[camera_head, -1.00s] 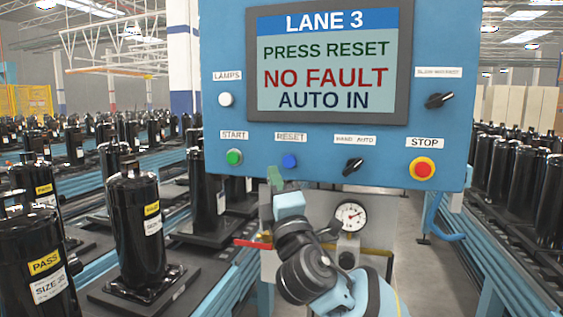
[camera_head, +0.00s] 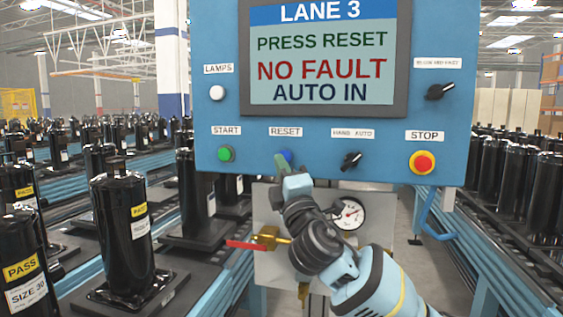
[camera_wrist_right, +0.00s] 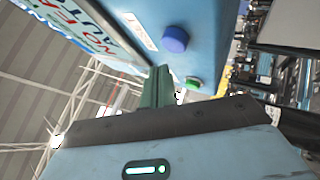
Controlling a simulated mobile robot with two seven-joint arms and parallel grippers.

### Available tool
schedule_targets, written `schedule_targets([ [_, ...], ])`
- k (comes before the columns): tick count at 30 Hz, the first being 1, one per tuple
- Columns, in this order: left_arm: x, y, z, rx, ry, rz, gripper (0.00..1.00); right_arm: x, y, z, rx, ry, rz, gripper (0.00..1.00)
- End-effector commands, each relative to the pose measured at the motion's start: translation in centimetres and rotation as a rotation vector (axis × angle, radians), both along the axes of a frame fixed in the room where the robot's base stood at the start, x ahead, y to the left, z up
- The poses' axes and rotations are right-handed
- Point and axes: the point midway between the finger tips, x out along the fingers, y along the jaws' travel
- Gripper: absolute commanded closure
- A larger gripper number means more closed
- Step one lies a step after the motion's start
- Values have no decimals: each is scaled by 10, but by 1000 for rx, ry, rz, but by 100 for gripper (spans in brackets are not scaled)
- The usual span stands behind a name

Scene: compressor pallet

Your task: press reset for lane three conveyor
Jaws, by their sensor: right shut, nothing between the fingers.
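The blue reset button (camera_head: 285,156) sits on the blue control panel (camera_head: 310,130), under the RESET label. The screen (camera_head: 322,55) reads LANE 3, PRESS RESET, NO FAULT, AUTO IN. My left gripper is not in view.
The green start button (camera_head: 225,153) is left of reset; the hand/auto knob (camera_head: 350,161) and red stop button (camera_head: 422,162) are to the right. A gauge (camera_head: 347,213) and red-handled valve (camera_head: 255,241) are below. Black compressors (camera_head: 125,230) line the conveyors.

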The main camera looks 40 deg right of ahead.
Motion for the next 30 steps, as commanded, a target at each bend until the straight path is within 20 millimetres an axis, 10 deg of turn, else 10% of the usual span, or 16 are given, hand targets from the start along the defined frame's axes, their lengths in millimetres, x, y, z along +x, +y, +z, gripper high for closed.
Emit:
schedule_targets([
  [30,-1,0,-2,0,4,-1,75,7,-9,1,0,-1,1,100],
])
